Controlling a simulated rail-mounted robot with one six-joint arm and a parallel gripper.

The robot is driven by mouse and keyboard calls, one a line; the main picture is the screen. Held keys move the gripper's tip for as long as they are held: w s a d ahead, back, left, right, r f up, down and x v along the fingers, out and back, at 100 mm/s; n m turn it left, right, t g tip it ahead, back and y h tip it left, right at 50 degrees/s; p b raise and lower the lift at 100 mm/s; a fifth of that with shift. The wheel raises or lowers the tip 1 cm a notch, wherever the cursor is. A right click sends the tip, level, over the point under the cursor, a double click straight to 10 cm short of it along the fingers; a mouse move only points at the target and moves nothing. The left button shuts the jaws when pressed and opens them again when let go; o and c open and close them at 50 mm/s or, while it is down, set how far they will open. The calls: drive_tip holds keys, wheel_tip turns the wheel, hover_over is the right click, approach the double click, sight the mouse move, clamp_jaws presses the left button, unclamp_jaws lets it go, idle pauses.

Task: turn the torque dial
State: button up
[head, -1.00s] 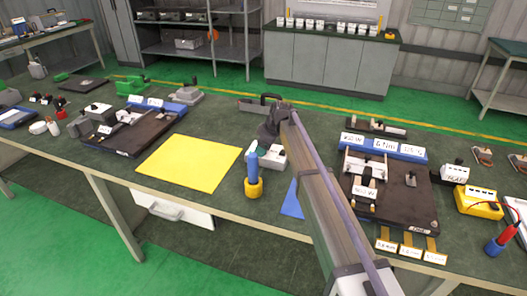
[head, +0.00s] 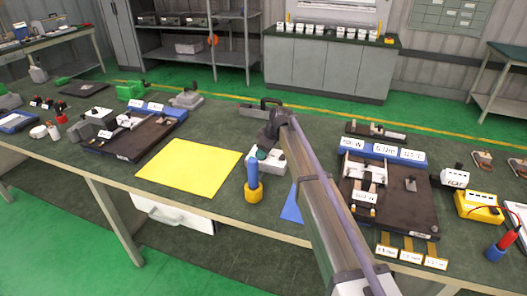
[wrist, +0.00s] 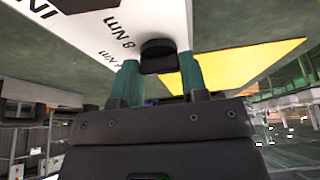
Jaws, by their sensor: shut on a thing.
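The torque dial (wrist: 158,48) is a black round knob on a white face printed with "8 Nm" and other, partly cut-off marks in the wrist view. My gripper (wrist: 159,72) has its two teal fingers on either side of the knob, shut on it. In the head view the white device (head: 273,163) sits on the bench just right of the yellow mat. My gripper (head: 262,153) reaches it from above and behind. The dial itself is hidden there by my gripper.
The yellow mat (head: 190,165) is bare. A dark fixture plate (head: 400,212) with labelled blocks lies to the right, beside my arm.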

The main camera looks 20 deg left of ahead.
drive_tip(key=m, duration=0.2)
drive_tip(key=m+t, duration=0.2)
drive_tip(key=m, duration=0.1)
drive_tip(key=shift+s+m+h, duration=0.25)
drive_tip(key=shift+m+h, duration=0.05)
drive_tip(key=shift+h, duration=0.1)
drive_tip(key=m+t+h, duration=0.1)
drive_tip(key=m, duration=0.4)
drive_tip(key=shift+a, duration=0.15)
drive_tip(key=shift+m+h, duration=0.3)
drive_tip(key=shift+m, duration=0.1)
drive_tip(key=o, duration=0.9)
drive_tip(key=shift+t, duration=0.3)
drive_tip(key=p+v, duration=1)
drive_tip(key=shift+s+r, duration=0.15)
drive_tip(key=shift+r, duration=0.25)
